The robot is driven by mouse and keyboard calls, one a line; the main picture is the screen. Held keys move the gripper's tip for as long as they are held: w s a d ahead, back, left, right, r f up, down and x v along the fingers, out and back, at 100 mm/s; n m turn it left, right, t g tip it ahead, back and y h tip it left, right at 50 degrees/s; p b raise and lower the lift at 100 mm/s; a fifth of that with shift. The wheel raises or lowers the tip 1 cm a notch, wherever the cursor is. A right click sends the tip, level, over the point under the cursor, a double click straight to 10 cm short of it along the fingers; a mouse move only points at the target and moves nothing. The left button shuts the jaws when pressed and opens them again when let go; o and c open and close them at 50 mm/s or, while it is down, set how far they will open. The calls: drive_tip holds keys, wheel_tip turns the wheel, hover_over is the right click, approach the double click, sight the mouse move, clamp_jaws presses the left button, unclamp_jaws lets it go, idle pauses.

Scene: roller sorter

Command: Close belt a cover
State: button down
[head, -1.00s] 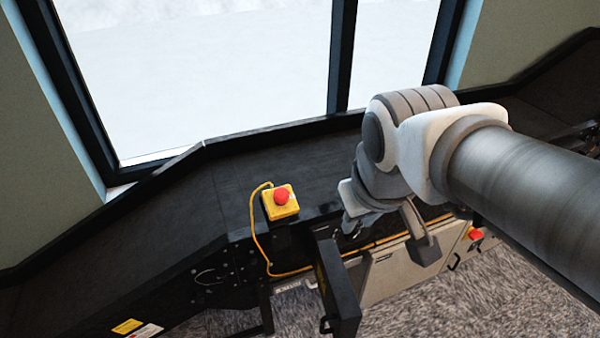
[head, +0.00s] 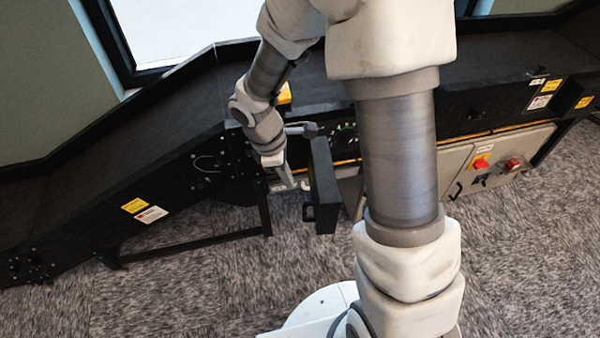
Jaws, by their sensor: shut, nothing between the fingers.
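The belt cover (head: 323,188) is a black panel on the near side of the conveyor. It stands swung open, sticking out toward me, with a small handle (head: 308,212) low on its left side. My gripper (head: 290,184) is shut and empty, just left of the panel, pointing down. I cannot tell whether it touches the panel. The opening behind the panel (head: 345,135) shows only in part, and my arm hides what lies to its right.
The black conveyor (head: 490,65) runs across the view and bends down to the left. A grey control box (head: 495,160) with red switches hangs at the right. A yellow box (head: 284,94) is mostly hidden behind my arm.

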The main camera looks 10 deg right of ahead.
sight(315, 185)
drive_tip(key=s+d+f+b, duration=0.1)
drive_tip(key=d+f, duration=0.1)
drive_tip(key=f, duration=0.4)
drive_tip(key=d+f+n+b, duration=0.1)
drive_tip(key=d+f+b, duration=0.1)
drive_tip(key=f, duration=0.4)
drive_tip(key=shift+s+d+f, duration=0.35)
drive_tip(key=shift+d, duration=0.3)
drive_tip(key=shift+d, duration=0.1)
